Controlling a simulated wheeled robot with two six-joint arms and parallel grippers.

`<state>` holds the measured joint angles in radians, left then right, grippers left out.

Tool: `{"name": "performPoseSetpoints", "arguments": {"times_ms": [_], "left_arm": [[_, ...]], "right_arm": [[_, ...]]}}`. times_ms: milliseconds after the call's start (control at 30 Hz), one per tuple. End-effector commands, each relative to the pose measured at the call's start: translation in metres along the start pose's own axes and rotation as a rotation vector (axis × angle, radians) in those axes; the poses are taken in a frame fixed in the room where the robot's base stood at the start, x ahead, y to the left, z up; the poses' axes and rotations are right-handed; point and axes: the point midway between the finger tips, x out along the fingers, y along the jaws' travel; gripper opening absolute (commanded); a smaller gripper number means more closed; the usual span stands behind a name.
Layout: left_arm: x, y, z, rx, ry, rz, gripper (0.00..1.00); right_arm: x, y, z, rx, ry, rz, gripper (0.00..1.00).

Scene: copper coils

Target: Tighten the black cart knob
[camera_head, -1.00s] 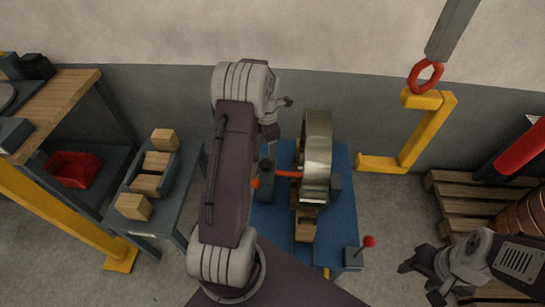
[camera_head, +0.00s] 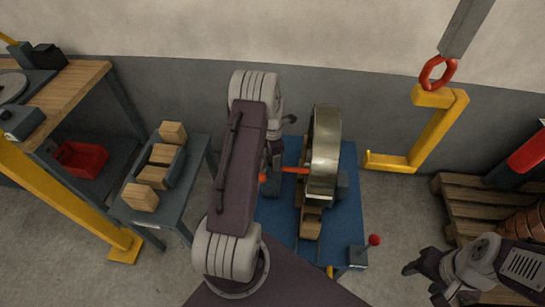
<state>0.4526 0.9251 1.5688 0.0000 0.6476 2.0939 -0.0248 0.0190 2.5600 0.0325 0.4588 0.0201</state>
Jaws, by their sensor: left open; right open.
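The blue cart (camera_head: 275,218) stands in the middle and carries an upright metal coil ring (camera_head: 325,150) on wooden blocks. An orange-red bar (camera_head: 294,170) reaches left from the ring. The black knob is on the cart's left side near this bar; my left gripper and arm now cover it. My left gripper (camera_head: 273,172) is open and points down over that spot; whether it touches the knob cannot be told. My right gripper (camera_head: 422,280) is open and empty at the lower right, apart from the cart.
A red-balled lever (camera_head: 374,240) stands at the cart's front right corner. A yellow hook (camera_head: 425,135) hangs at the back right. Wooden pallets (camera_head: 468,205) are at the right. A grey bench (camera_head: 190,195) with wooden blocks (camera_head: 141,197) and a workbench (camera_head: 70,85) are left.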

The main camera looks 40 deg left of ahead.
Motion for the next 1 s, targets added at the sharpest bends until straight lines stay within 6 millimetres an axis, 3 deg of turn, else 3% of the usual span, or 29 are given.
{"name": "performPoseSetpoints", "arguments": {"times_ms": [33, 267, 667, 1000], "left_arm": [[0.0, 0.0, 0.0, 0.0, 0.0, 0.0, 0.69], [0.0, 0.0, 0.0, 0.0, 0.0, 0.0, 0.06], [-0.002, 0.0, 0.0, 0.091, 0.0, -0.001, 0.06], [-0.002, 0.0, 0.0, 0.379, 0.0, -0.001, 0.06]], "right_arm": [[0.0, 0.0, 0.0, 0.0, 0.0, 0.0, 0.53], [0.0, 0.0, 0.0, 0.0, 0.0, 0.0, 0.53], [-0.005, 0.0, -0.001, 0.0, 0.0, 0.0, 0.53], [-0.018, 0.0, -0.002, 0.0, 0.0, 0.0, 0.53]]}}
